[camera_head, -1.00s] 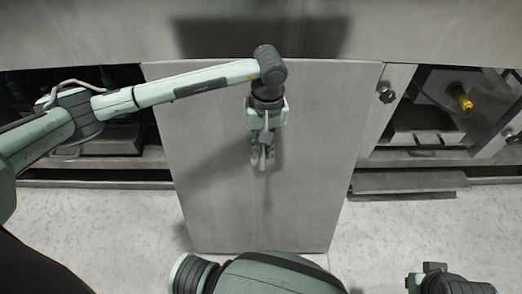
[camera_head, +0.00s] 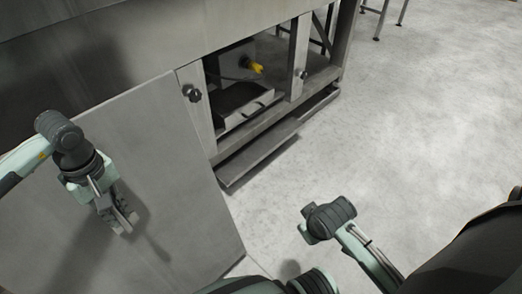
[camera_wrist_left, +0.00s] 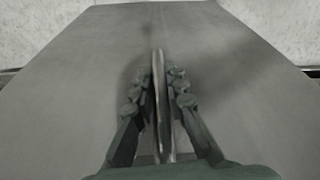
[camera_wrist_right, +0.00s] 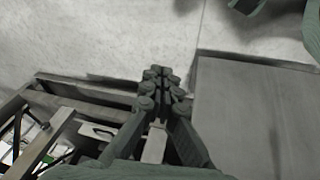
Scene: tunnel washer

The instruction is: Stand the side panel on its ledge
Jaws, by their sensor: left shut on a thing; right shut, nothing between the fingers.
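The side panel (camera_head: 100,165) is a large flat grey metal sheet in front of the machine, at the lower left of the head view. It fills most of the left wrist view (camera_wrist_left: 70,90) and shows at the right of the right wrist view (camera_wrist_right: 255,120). My left gripper (camera_head: 127,225) is shut on the panel's thin upright handle (camera_wrist_left: 159,95). My right gripper (camera_wrist_right: 162,75) is shut and empty, left of the panel in its wrist view; its fingers cannot be made out in the head view. A low metal ledge (camera_head: 270,145) runs along the machine's foot; the panel hides its left part.
Right of the panel, the machine has an open bay with a yellow fitting (camera_head: 257,68) inside. Dark knobs (camera_head: 192,93) sit on the frame posts. Pale floor (camera_head: 420,120) lies clear at the right. Metal legs (camera_head: 385,18) stand at the far back.

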